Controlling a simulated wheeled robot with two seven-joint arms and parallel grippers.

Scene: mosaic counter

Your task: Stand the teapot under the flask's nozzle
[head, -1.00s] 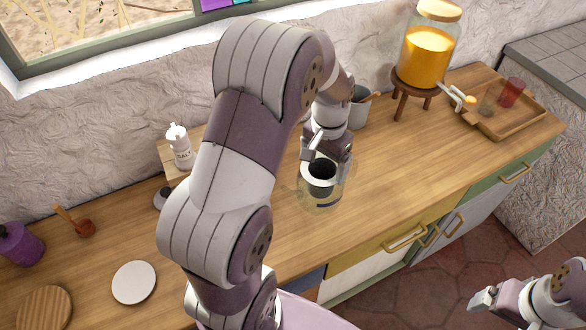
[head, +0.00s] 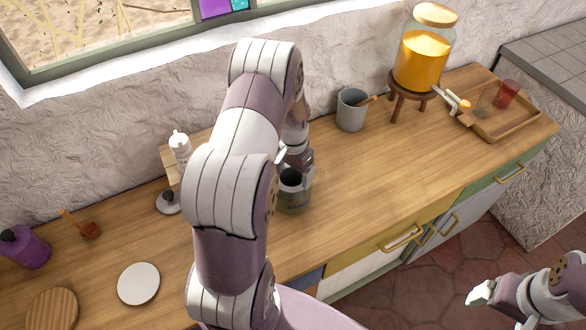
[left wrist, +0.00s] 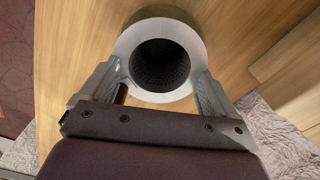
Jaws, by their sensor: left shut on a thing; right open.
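The teapot (head: 293,199) is a clear glass pot with a pale collar and a dark mesh basket inside. It is upright over the middle-left of the counter, well left of the flask. My left gripper (head: 296,168) is shut on it; the left wrist view shows the fingers (left wrist: 160,84) on either side of its grey collar (left wrist: 125,45). I cannot tell whether its base touches the counter. The flask (head: 424,62) is a glass jar of orange liquid with a wooden lid, on a small stool (head: 406,84). Its nozzle (head: 449,97) points right. My right gripper (head: 481,293) is open and empty, beyond the counter's front.
A grey cup (head: 351,112) stands between the teapot and the stool. A wooden tray (head: 513,123) with glasses lies right of the nozzle. A salt bottle (head: 180,146), a dark-knobbed grey lid (head: 168,203) and a white disc (head: 138,284) are left. Counter front of the stool is clear.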

